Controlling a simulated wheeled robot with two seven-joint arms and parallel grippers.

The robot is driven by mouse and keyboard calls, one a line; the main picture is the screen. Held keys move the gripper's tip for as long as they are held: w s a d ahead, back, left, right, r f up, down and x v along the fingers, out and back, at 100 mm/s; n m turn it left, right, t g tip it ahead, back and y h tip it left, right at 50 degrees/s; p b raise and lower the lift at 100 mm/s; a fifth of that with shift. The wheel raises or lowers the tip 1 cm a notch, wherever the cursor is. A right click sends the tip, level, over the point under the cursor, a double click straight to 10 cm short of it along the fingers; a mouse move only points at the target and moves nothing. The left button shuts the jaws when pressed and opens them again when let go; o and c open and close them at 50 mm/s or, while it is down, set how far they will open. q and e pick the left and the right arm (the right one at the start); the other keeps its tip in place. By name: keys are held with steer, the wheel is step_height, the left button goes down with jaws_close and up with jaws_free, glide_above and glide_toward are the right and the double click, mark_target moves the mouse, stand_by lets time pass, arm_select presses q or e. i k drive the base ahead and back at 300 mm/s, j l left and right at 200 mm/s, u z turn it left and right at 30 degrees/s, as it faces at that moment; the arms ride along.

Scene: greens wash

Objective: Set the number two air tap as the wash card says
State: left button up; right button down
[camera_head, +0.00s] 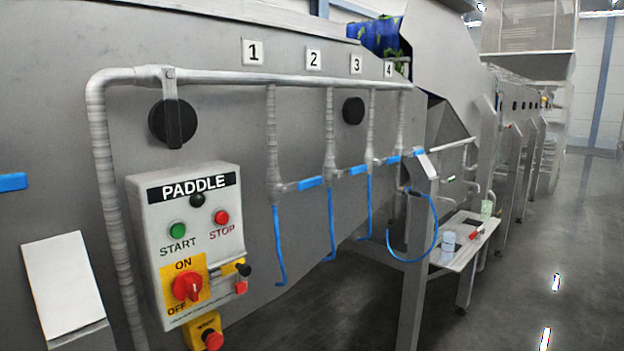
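The number two sign (314,59) is on the grey machine wall, above the second drop pipe (330,125) from the left. The number two tap has a blue lever (357,170) that points right, roughly crosswise to its vertical pipe. A blue hose (331,225) hangs below that tap. The number one tap lever (310,183) and number three tap lever (391,160) also point crosswise. A white sheet or plate (62,290) is at lower left with no readable writing; I cannot tell whether it is the wash card. Neither gripper is in view.
A paddle control box (190,225) with buttons and a red switch juts out left of the taps. A small white side table (462,257) holding small items stands at the right. The floor (530,260) at right is clear.

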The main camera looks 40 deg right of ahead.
mark_target(354, 170)
steer(key=z, duration=1.6)
steer(key=i+l+z, duration=0.1)
steer(key=z, duration=0.65)
steer(key=i+z, duration=0.15)
steer(key=z, duration=0.25)
steer(key=i, duration=2.25)
steer(key=i+u, duration=0.1)
steer(key=i, duration=0.55)
steer(key=i+l+u, duration=0.1)
steer(key=i, duration=0.6)
steer(key=i+l+u, duration=0.1)
steer(key=i+l, duration=0.15)
steer(key=i, duration=0.4)
steer(key=i+u, duration=0.1)
steer(key=u, duration=2.4)
